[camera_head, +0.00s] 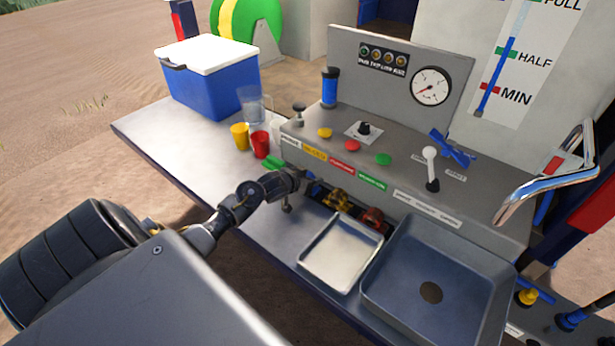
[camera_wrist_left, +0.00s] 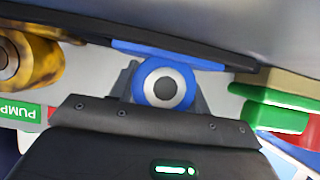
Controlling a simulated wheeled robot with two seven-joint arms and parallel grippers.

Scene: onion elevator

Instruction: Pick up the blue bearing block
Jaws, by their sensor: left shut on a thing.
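The blue bearing block (camera_wrist_left: 163,84) shows in the left wrist view as a blue ring around a grey centre with a dark hole. It sits between the dark fingers of my left gripper (camera_wrist_left: 160,78), which is shut on it. In the head view my left gripper (camera_head: 301,183) is at the front of the grey control panel, left of a yellow-brown part (camera_head: 337,198). There the block is mostly hidden by the gripper. My right gripper is not in view.
A red-brown part (camera_head: 373,216) sits by the yellow-brown one. A silver tray (camera_head: 312,262) and a dark basin (camera_head: 385,312) lie in front of the panel. Green pieces (camera_wrist_left: 277,117) are close beside the gripper. Cups and a blue cooler (camera_head: 215,90) stand further left.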

